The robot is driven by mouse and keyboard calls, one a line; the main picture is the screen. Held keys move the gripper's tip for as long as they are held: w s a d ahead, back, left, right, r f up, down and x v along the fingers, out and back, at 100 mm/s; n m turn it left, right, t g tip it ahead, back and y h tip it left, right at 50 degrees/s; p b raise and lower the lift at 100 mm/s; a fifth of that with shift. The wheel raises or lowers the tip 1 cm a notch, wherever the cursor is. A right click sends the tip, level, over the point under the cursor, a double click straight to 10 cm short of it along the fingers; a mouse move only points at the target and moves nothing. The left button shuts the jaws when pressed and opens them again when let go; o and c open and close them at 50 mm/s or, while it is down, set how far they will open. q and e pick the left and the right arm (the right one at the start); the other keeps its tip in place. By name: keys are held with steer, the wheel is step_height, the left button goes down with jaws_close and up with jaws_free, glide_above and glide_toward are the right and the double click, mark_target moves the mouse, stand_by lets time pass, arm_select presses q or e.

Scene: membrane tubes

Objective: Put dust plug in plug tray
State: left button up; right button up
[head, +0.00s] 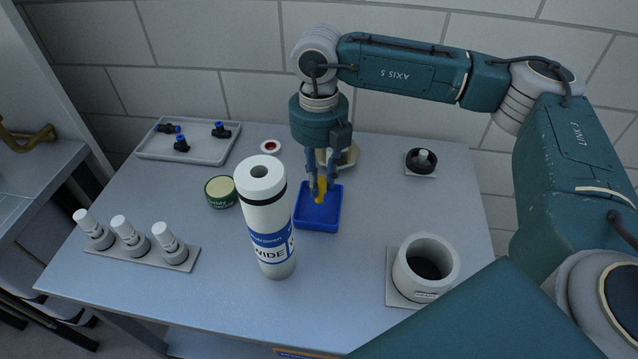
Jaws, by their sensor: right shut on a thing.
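The dust plug (320,187) is a small yellow piece between the fingertips of my right gripper (319,190). The gripper points down and is shut on the plug. The plug tray (317,222) is a shallow blue square tray on the table. The plug is over the back part of the tray; I cannot tell whether it touches the tray floor. My left gripper is not in view.
A tall white tube (267,225) stands just left of the blue tray. A white cylinder housing (424,268) is at front right, a green tin (221,191) at left. A grey tray (188,141) with fittings and a rack (140,256) of white caps stand further left.

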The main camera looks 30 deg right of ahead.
mark_target(319, 181)
step_height(319, 181, down, 2)
steer(key=shift+f, duration=0.35)
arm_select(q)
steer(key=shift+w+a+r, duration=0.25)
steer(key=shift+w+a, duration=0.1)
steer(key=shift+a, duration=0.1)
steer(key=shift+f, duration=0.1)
arm_select(e)
steer(key=shift+f, duration=0.2)
steer(key=o, duration=0.7)
steer(key=shift+r, duration=0.1)
steer(key=shift+o, duration=0.2)
steer(key=shift+r, duration=0.1)
